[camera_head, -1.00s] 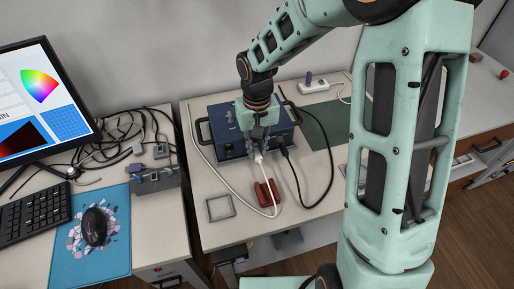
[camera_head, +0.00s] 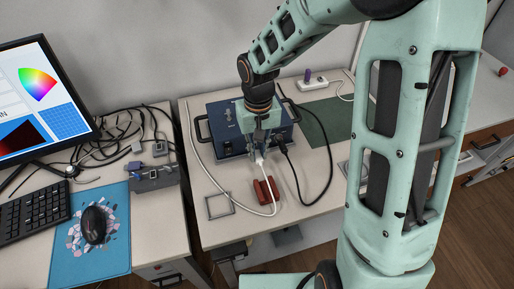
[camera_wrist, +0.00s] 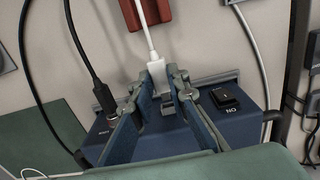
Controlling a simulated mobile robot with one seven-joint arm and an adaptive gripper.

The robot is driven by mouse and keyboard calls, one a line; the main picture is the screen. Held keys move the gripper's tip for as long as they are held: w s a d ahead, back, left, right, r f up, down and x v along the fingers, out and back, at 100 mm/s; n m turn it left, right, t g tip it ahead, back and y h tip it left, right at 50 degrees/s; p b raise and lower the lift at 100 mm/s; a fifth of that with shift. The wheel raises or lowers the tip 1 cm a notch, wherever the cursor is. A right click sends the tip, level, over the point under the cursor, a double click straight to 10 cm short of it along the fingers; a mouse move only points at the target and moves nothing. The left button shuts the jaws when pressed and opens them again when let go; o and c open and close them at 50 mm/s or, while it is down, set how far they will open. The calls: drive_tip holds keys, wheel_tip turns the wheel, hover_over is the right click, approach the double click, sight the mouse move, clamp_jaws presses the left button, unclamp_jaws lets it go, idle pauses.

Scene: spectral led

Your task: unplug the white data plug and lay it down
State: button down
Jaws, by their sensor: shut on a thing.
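The white data plug (camera_wrist: 156,70), with its white cable (camera_wrist: 144,30), is between the two fingers of my gripper (camera_wrist: 160,86) in the wrist view. My gripper is shut on it. In the head view the plug (camera_head: 260,158) shows just below my gripper (camera_head: 260,149), at the front of the blue instrument box (camera_head: 227,136). The box also shows in the wrist view (camera_wrist: 180,140).
A black plug (camera_wrist: 104,97) with a black cable sits beside my gripper. A rocker switch (camera_wrist: 226,98) is on the other side. A red block (camera_head: 266,190) and a grey square frame (camera_head: 219,206) lie on the bench in front. A green mat (camera_head: 325,122) lies right of the box.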

drive_tip(key=shift+s+d, duration=0.15)
drive_tip(key=shift+s, duration=0.35)
drive_tip(key=shift+s, duration=0.1)
drive_tip(key=shift+s+d, duration=0.1)
drive_tip(key=shift+s, duration=0.3)
drive_tip(key=s+d+r+p, duration=0.1)
drive_tip(key=s+r+p, duration=0.3)
drive_tip(key=s, duration=0.3)
drive_tip(key=shift+s+d, duration=0.25)
drive_tip(key=shift+d, duration=0.15)
drive_tip(key=shift+f, duration=0.25)
